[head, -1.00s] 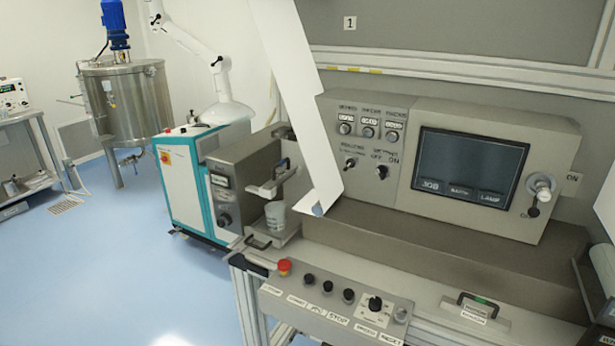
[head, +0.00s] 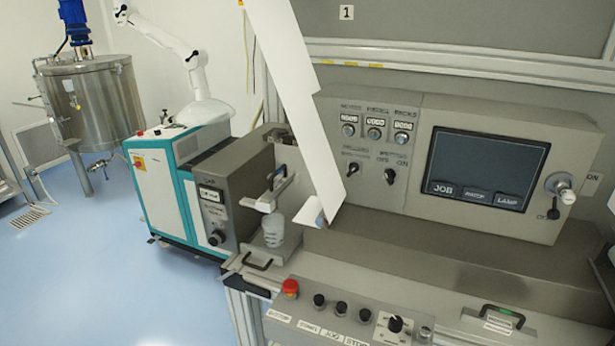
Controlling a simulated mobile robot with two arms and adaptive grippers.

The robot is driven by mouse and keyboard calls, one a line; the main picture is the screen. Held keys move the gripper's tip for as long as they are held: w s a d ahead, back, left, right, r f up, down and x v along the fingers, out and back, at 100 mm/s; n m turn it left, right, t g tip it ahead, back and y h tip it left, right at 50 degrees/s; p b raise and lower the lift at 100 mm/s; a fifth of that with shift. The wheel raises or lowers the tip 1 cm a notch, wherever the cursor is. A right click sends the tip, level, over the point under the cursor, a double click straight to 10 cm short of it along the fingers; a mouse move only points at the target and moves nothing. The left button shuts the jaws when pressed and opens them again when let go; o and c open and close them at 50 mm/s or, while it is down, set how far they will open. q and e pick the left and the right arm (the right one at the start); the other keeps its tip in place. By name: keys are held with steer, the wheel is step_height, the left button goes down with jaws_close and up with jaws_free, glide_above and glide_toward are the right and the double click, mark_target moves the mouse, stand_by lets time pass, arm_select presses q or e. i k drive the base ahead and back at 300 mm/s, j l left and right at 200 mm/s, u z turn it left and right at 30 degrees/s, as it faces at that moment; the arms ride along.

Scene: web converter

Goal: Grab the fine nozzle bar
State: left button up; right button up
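I cannot tell for sure which part is the fine nozzle bar. A pale bar-like fitting (head: 270,193) sits on the front of the grey coating unit (head: 228,190), above a translucent cup (head: 274,224). Neither of my grippers shows in the head view.
A control panel with a screen (head: 487,168) stands at the right. A button console (head: 345,318) with a red stop button (head: 290,288) is in front. A white web (head: 290,90) hangs down at the middle. Blue floor (head: 110,265) is open at the left.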

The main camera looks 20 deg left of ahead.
mark_target(275, 190)
steer(key=i+j+z, duration=0.15)
steer(key=j+z, duration=0.2)
steer(key=j, duration=1.05)
steer(key=j+z, duration=0.3)
steer(key=j, duration=1.05)
